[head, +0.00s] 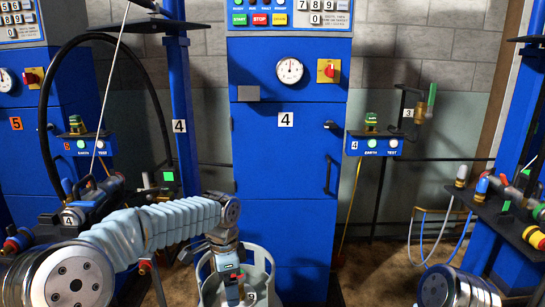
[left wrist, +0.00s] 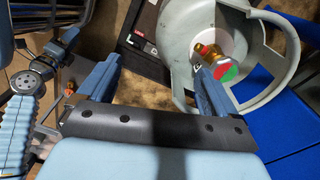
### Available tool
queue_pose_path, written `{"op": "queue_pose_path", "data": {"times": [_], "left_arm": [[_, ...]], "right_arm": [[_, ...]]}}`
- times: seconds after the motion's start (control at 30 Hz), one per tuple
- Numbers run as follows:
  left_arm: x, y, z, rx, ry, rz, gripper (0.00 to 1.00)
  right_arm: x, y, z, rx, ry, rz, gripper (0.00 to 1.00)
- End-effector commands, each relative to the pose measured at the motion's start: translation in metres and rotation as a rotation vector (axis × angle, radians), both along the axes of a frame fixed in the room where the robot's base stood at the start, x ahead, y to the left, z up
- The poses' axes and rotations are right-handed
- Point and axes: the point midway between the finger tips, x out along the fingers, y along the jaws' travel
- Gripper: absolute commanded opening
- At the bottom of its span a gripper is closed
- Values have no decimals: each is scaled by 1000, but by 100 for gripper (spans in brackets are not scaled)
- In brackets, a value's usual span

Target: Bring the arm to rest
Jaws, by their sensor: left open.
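My left arm (head: 165,222), in a pale ribbed sleeve, reaches from the lower left to the middle of the head view. Its gripper (head: 231,283) points down in front of a grey gas cylinder (head: 263,262). In the left wrist view this gripper (left wrist: 154,62) is open, with nothing between its two blue fingers. The cylinder's collar (left wrist: 262,103) lies beyond the right finger. A brass valve (left wrist: 207,53) with a red and green disc (left wrist: 225,71) shows inside the collar, beside that finger; contact cannot be told. My right gripper is not in view.
A blue cabinet (head: 284,160) marked 4 with a dial (head: 289,71) stands behind the cylinder. A blue post (head: 180,110) stands left of it. Fittings lie on a dark shelf (head: 490,207) at right. Floor shows open right of the cabinet.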

Motion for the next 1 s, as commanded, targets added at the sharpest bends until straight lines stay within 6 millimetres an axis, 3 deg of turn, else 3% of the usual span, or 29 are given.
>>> {"op": "queue_pose_path", "data": {"times": [0.27,0.37,0.53,0.67,0.7,0.8,0.9,1.0], "left_arm": [[-8,-10,-61,-67,27,100,92],[-16,-14,-95,-105,44,167,92],[-45,-21,-169,-188,93,353,92],[-96,-23,-243,-266,159,615,92],[-118,-23,-266,-287,181,726,92],[-172,-17,-306,-316,219,997,92],[-213,-9,-325,-318,234,1201,92],[-236,-3,-331,-312,234,1321,92]], "right_arm": [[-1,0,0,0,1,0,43],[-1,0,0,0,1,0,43],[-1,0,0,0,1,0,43],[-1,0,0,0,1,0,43],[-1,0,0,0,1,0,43],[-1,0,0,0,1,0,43],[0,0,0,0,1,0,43],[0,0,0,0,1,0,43]]}}
